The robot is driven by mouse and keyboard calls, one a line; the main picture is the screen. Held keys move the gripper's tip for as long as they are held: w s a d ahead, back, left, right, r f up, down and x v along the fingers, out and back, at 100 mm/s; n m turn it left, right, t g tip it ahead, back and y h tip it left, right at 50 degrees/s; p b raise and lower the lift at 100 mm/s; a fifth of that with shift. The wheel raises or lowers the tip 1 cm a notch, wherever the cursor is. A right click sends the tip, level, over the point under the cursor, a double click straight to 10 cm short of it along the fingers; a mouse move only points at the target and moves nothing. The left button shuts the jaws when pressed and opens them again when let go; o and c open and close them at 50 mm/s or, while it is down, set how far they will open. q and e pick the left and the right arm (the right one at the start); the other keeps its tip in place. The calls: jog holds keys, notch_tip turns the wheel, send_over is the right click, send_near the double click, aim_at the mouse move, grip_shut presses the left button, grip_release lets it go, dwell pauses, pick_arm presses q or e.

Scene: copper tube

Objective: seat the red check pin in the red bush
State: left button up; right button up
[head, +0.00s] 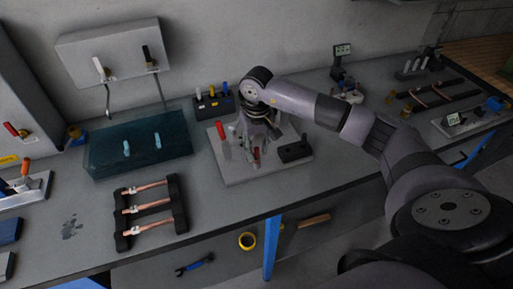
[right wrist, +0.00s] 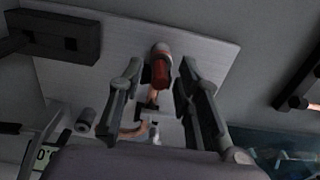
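In the head view my right gripper (head: 255,143) points down over the pale fixture plate (head: 239,175). In the right wrist view its two fingers (right wrist: 159,78) stand apart, with a visible gap either side of a red cylinder (right wrist: 161,72) with a pale end. My left gripper is not in view.
A black rack (head: 214,106) with yellow, white and blue handles stands behind the plate. A dark block (head: 295,151) sits on the plate's right. A teal box (head: 140,145) and a black holder with copper tubes (head: 150,210) are to the left.

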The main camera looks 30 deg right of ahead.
notch_tip(320, 180, up, 12)
jog(key=b, duration=0.4)
dwell(0.5)
